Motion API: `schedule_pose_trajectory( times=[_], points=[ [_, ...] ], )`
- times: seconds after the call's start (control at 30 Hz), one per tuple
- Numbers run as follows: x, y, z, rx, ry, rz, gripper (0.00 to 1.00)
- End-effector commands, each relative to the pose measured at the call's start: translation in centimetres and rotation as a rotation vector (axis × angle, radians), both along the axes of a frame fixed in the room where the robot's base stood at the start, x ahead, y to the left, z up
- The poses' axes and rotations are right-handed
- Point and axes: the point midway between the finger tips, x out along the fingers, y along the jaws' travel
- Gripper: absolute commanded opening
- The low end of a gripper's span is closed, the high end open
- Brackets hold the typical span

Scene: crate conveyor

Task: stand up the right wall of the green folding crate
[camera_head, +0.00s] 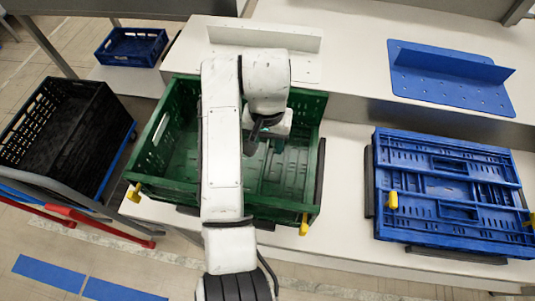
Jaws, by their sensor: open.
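The green folding crate (312,104) stands on the white surface in the middle of the head view. Its left wall (158,135) is upright, with a hand slot near the top. The back wall also looks upright. A ribbed green panel (290,178) lies low inside at the right; I cannot tell for sure whether it is the right wall lying flat or the floor. My gripper (265,146) is open and empty, pointing down over the crate's inside, right of its middle. I cannot tell its height above the panel. My arm hides the crate's middle and part of its front.
A folded blue crate (440,160) lies at the right, with dark stops beside it. A blue perforated bracket (450,80) and a white bracket (265,40) stand behind. A black crate (60,130) sits on a cart at the left. Another blue crate (133,45) is at the back left.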

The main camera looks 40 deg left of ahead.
Motion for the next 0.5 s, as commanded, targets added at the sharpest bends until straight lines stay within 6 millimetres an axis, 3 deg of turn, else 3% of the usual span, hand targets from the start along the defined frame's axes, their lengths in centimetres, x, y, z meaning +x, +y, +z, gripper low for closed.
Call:
schedule_pose_trajectory(
  times=[0.3,0.5],
  points=[
    [-0.1,-0.1,-5.2,-0.002,0.001,0.0,0.49],
    [0.0,0.0,-6.6,0.0,0.0,0.0,0.49]
  ],
)
